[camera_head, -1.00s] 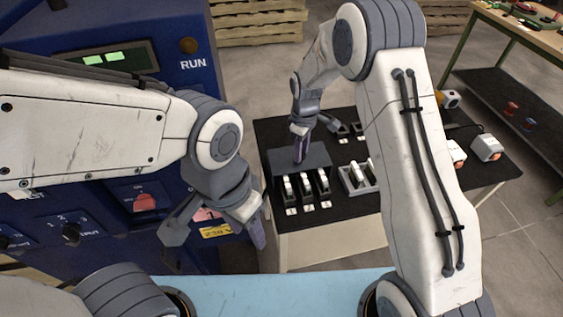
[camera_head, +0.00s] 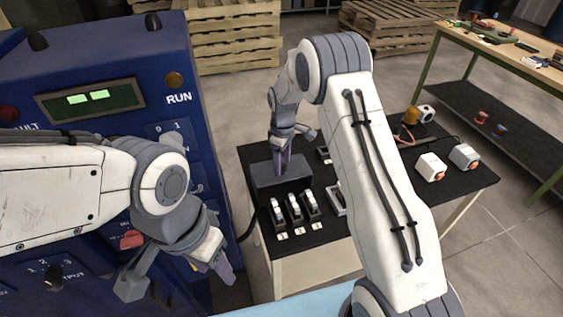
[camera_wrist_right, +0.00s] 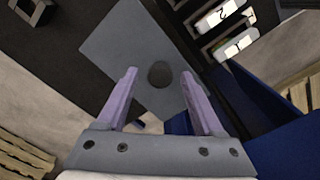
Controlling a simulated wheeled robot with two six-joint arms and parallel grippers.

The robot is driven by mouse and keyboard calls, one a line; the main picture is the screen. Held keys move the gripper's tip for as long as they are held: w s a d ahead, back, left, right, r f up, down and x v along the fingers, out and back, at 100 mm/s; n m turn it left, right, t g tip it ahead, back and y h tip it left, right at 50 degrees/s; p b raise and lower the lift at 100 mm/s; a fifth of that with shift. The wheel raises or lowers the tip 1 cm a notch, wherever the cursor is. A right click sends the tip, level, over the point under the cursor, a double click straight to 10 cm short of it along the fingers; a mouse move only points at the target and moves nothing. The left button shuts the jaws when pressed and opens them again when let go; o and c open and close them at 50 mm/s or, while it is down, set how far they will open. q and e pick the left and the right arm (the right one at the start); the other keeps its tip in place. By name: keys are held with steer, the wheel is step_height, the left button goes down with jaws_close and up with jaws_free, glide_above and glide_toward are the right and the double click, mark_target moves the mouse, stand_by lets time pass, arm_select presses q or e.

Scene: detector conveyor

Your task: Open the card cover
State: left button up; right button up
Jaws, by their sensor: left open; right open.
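The card cover seems to be the dark grey box (camera_head: 264,180) on the black table, behind a row of upright white cards (camera_head: 294,207). In the right wrist view, its flat grey top (camera_wrist_right: 115,45) carries a round dark knob (camera_wrist_right: 160,74). My right gripper (camera_head: 284,163) is open over the cover; in the wrist view its lilac fingers (camera_wrist_right: 160,75) lie on either side of the knob. I cannot tell whether they touch it. My left gripper (camera_head: 178,277) is open and empty in front of the blue machine, away from the cover.
The blue machine (camera_head: 90,60) with its display and switches stands at the left, close to the black table (camera_head: 330,228). White and orange devices (camera_head: 430,168) with cables sit at the table's right. Pallets (camera_head: 235,40) and a workbench (camera_head: 510,50) stand behind.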

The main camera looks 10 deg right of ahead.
steer(key=shift+r, duration=0.5)
arm_select(q)
step_height(320, 180, down, 2)
steer(key=shift+b, duration=1)
arm_select(e)
step_height(320, 180, up, 10)
steer(key=shift+f, duration=0.25)
